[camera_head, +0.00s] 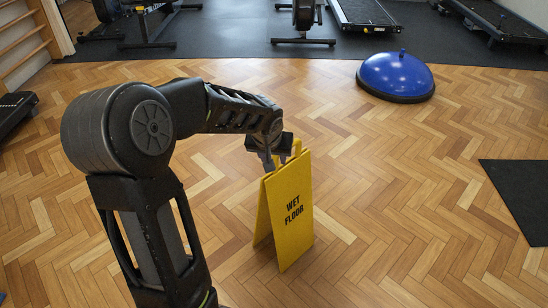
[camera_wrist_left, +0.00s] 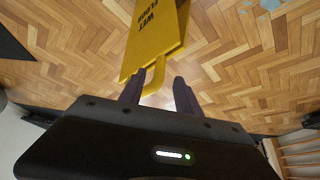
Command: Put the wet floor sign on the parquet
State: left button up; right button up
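The yellow wet floor sign (camera_head: 290,212) stands upright on the parquet (camera_head: 370,220), its two panels spread at the bottom. Its front panel reads "WET FLOOR". My left gripper (camera_head: 270,158) is at the top of the sign. In the left wrist view the sign (camera_wrist_left: 155,45) extends away, upside down in the picture. There my left gripper (camera_wrist_left: 158,82) has its fingers apart, with the sign's handle loop between them. The left-hand finger is close to the handle; I cannot tell whether it touches. My right gripper is not in view.
A blue balance dome (camera_head: 396,74) sits on the parquet at the back right. A black mat (camera_head: 522,195) lies at the right edge. Gym machines stand on dark flooring (camera_head: 230,32) at the back. Wall bars (camera_head: 25,40) are at the far left. Parquet around the sign is clear.

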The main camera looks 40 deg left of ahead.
pick_arm(q)
jog(key=p+v, duration=0.2)
jog(key=v, duration=0.7)
dwell(0.4)
jog(key=d+f+m+g+h, duration=0.2)
jog(key=d+f+m+h, duration=0.15)
jog(key=d+f, duration=1.45)
jog(key=s+d+f+g+h, duration=0.1)
jog(key=s+d+f+h, duration=0.1)
jog(key=s+d+f, duration=1.2)
jog(key=s+f, duration=0.3)
jog(key=s, duration=0.1)
jog(key=shift+d+g+h, duration=0.25)
jog(key=shift+g+h, duration=0.1)
jog(key=shift+g, duration=0.05)
